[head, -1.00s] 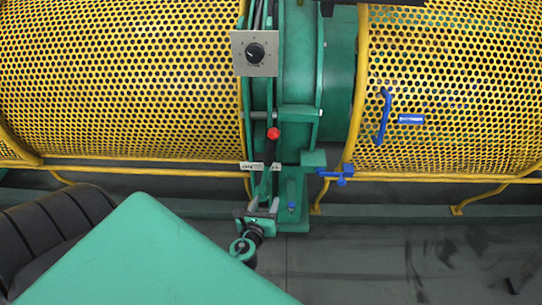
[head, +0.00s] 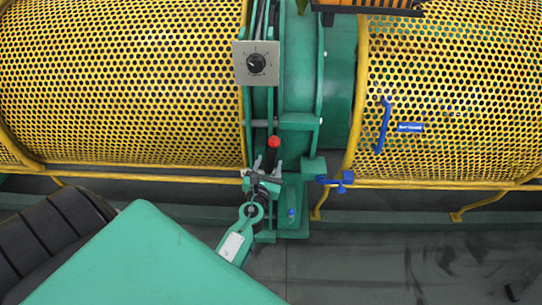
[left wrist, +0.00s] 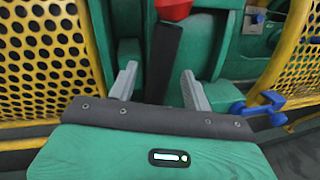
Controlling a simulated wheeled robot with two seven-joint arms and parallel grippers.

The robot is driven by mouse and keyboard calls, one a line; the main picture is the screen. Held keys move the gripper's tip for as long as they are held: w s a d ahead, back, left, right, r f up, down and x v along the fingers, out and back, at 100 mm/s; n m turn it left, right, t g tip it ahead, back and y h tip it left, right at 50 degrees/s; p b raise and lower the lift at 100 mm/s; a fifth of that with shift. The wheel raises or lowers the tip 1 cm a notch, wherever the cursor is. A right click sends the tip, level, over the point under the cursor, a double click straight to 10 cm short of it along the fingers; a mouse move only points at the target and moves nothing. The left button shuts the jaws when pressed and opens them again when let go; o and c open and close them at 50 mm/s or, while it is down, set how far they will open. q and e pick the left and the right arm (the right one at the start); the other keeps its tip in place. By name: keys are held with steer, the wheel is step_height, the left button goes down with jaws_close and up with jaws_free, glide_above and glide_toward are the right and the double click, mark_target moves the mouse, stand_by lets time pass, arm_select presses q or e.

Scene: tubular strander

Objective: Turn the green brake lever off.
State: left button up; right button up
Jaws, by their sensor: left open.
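The brake lever shows in the head view as a red knob (head: 274,141) on a dark shaft, in front of the green machine frame (head: 300,90). In the left wrist view the red knob (left wrist: 175,8) is cut by the top edge, and the dark shaft (left wrist: 163,62) runs down from it. My left gripper (head: 267,167) is open just below the knob. In the left wrist view the shaft stands between the two grey fingers of my left gripper (left wrist: 160,86); I cannot tell whether they touch it. The shaft's lower end is hidden behind my gripper. My right gripper is not in view.
Yellow perforated guards (head: 120,80) stand left and right of the frame. A grey dial box (head: 256,63) sits above the lever. A blue handle (head: 382,125) is on the right guard, and a blue latch (head: 338,181) sits at its lower left edge.

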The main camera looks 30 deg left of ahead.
mark_target(272, 162)
arm_select(q)
steer(key=shift+x, duration=1.7)
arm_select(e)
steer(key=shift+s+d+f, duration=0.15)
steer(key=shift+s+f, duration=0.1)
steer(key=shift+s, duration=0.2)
